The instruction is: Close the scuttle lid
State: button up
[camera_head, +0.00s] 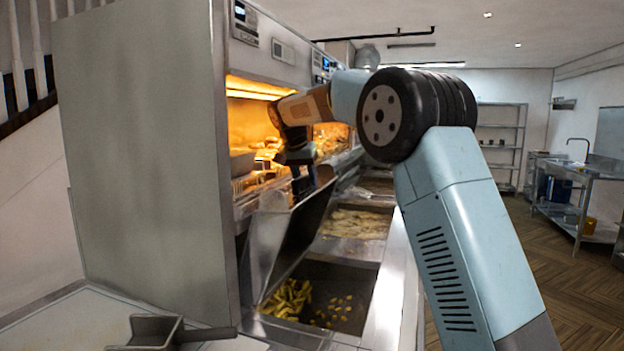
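The scuttle lid (307,224) is a dark metal panel with a pale edge. It stands tilted up and open along the left side of the nearest well (361,302), which holds yellow chip-like pieces (289,298). My gripper (303,187) points down at the lid's upper edge, in front of the lit cabinet. Its fingers are dark and small in the picture. I cannot tell whether they touch the lid or whether they are open or shut. My arm hides part of the range behind it.
A tall grey side panel (145,160) stands at the left of the range. A further well (357,223) holds pale fried food. The heated cabinet (245,135) glows behind the gripper. Open wooden floor (560,290) and a steel sink table (590,178) lie at the right.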

grip_shut()
